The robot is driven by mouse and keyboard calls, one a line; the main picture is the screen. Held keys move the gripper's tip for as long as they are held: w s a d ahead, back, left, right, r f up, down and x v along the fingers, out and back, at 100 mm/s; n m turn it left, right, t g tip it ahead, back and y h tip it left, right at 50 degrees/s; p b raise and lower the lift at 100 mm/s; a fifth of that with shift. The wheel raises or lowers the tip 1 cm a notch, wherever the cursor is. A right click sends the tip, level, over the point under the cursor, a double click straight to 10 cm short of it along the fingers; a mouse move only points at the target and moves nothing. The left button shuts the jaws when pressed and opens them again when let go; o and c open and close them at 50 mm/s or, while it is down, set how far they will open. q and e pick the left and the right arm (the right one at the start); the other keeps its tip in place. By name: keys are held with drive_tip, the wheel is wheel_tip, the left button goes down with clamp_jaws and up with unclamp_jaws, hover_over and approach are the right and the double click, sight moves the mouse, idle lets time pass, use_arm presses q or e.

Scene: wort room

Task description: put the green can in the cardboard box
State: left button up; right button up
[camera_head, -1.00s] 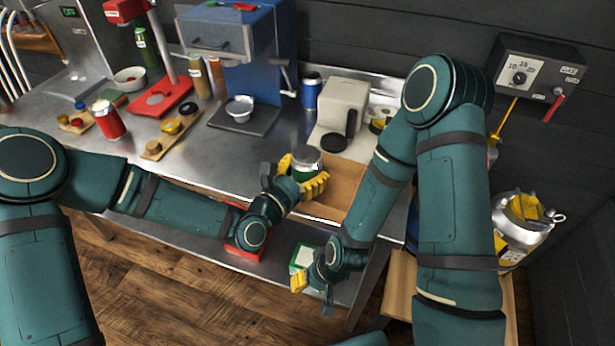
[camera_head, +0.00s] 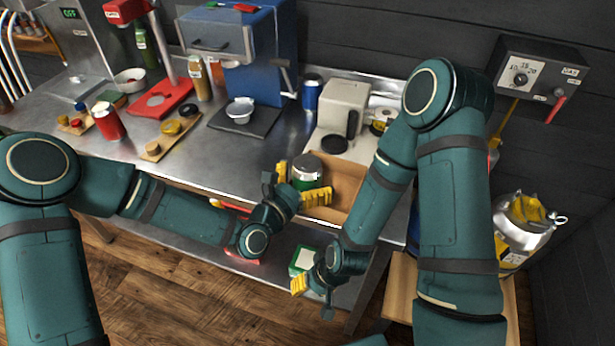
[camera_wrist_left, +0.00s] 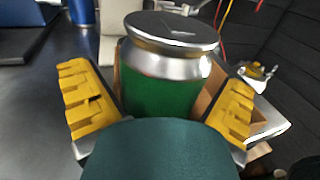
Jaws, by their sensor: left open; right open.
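The green can (camera_head: 306,173), with a silver shoulder and dark lid, is at the left side of the open cardboard box (camera_head: 348,181), within its outline. Its base is hidden, so I cannot tell what it rests on. My left gripper (camera_head: 299,186) is open, its yellow fingers on either side of the can. In the left wrist view the can (camera_wrist_left: 165,85) stands between the spread fingers (camera_wrist_left: 160,108), with gaps beside it. The box (camera_wrist_left: 205,98) shows behind the can there. My right gripper (camera_head: 307,289) is open and empty, low in front of the bench.
A grey machine (camera_head: 343,105) and a blue can (camera_head: 311,94) stand behind the box. A dark scale with a metal bowl (camera_head: 240,110) is to the left. A green-and-white carton (camera_head: 303,259) is on the lower shelf near my right gripper. The bench's front left is clear.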

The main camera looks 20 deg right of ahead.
use_arm(q)
drive_tip(key=v, duration=1.2)
drive_tip(key=s+a+f+m+g+y, duration=0.1)
drive_tip(key=a+f+m+g+y, duration=0.15)
drive_tip(key=f+m, duration=0.4)
drive_tip(key=s+a+f+m+g+y, duration=0.1)
drive_tip(key=a+f+m+g+y, duration=0.15)
drive_tip(key=f+m, duration=0.4)
drive_tip(key=s+a+f+m+g+y, duration=0.4)
drive_tip(key=s+a+f+m, duration=0.3)
drive_tip(key=m, duration=0.4)
drive_tip(key=shift+a+f+y, duration=0.5)
drive_tip(key=shift+a+y, duration=0.1)
drive_tip(key=shift+a, duration=0.4)
